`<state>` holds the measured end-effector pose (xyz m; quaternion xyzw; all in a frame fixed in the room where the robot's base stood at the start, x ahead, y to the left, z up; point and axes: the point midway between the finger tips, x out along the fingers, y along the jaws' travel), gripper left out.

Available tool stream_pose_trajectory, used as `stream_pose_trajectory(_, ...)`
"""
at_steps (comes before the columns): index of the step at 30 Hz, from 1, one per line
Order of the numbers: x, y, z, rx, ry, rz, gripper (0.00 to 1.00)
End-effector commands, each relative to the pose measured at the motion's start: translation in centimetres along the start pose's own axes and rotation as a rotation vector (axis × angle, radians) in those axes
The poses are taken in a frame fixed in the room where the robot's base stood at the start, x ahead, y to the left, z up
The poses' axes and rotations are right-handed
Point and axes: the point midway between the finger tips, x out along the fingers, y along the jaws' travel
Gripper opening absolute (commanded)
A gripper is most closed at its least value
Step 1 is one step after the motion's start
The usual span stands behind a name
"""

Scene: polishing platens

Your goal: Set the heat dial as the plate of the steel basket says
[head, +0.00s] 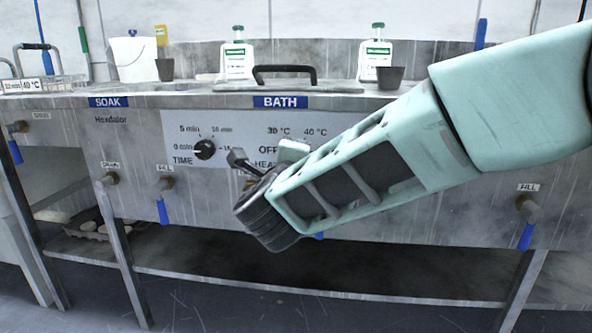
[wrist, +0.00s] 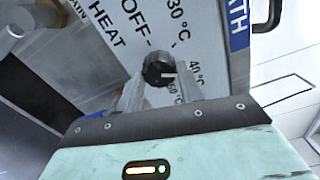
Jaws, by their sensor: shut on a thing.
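The heat dial (wrist: 158,68) is a round black knob with a white mark, on the white panel among OFF, 30 °C, 40 °C and 60 °C. Its mark points toward the 40 °C label (wrist: 196,75). My gripper (wrist: 161,72) is shut on the dial, one finger on each side. In the head view my gripper (head: 265,162) is at the panel and hides the dial. The steel basket (head: 66,80) stands at the far left with a dark handle. Its plate (head: 22,86) shows 40 °C; its minutes are too small to read surely.
The time dial (head: 205,149) is just left of my gripper. The bath's lid handle (head: 284,74) is above. Two white bottles (head: 237,60), dark cups (head: 390,77) and a white bucket (head: 132,58) stand on top. Blue-handled taps (head: 163,205) stick out along the front.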

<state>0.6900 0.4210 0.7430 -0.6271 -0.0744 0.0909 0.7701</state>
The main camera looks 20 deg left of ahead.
Motion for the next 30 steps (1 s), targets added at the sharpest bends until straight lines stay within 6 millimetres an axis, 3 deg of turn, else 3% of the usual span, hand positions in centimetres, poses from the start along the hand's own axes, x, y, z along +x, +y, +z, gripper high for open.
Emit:
stream_pose_trajectory(23,-0.07,0.05,0.13,0.097,-0.003,0.002,0.14)
stream_pose_trajectory(24,-0.07,0.05,0.13,0.096,-0.003,0.002,0.48)
stream_pose_trajectory(25,-0.07,0.05,0.13,0.096,-0.003,0.002,0.57)
stream_pose_trajectory(30,-0.04,0.04,0.08,0.096,-0.002,0.001,0.59)
